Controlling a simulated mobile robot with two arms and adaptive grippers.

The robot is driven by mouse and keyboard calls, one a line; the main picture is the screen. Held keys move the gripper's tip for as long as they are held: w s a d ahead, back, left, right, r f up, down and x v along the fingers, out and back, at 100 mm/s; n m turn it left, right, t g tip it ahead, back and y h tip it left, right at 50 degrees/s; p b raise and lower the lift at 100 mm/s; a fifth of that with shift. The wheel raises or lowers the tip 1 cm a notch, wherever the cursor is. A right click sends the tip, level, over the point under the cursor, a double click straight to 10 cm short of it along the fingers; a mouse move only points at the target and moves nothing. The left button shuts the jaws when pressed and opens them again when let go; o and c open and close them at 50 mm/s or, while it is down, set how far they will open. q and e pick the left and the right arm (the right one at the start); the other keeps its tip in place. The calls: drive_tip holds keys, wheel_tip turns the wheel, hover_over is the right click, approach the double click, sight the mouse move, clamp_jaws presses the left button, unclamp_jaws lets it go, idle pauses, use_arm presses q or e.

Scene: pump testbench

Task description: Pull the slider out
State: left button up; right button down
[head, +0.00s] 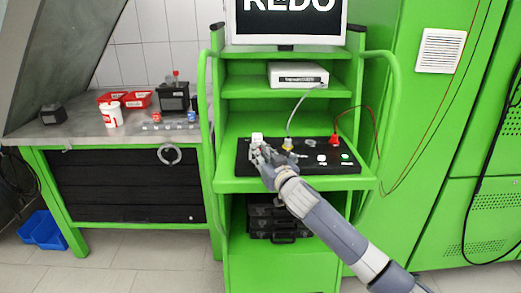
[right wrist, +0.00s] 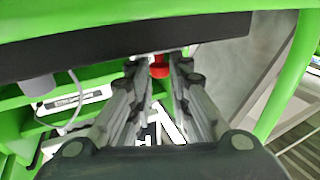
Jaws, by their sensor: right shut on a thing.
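A black test panel (head: 318,156) lies on the green bench shelf. At its left end a small white block (head: 257,138), which looks like the slider, shows just above the fingers of my right gripper (head: 260,151). That gripper is shut on it, and the fingers hide its lower part. In the right wrist view the fingers (right wrist: 160,68) reach to the dark panel edge, with a small red piece (right wrist: 159,67) visible between their tips. How far the slider stands out cannot be told. My left gripper is not in view.
Cables rise from both. Green tubular handles flank the rack.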

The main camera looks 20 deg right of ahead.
drive_tip(key=shift+s+a, duration=0.1)
drive_tip(key=shift+a, duration=0.1)
drive_tip(key=shift+f, duration=0.1)
drive_tip(key=c, duration=1.5)
unclamp_jaws()
drive_tip(key=shift+d, duration=0.15)
drive_tip(key=shift+c, duration=0.2)
drive_tip(key=shift+s, duration=0.1)
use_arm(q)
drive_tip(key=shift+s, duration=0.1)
use_arm(e)
drive_tip(key=s+d, duration=0.1)
drive_tip(key=s, duration=1)
drive_tip(key=shift+s, duration=0.35)
drive_tip(key=shift+d, duration=0.1)
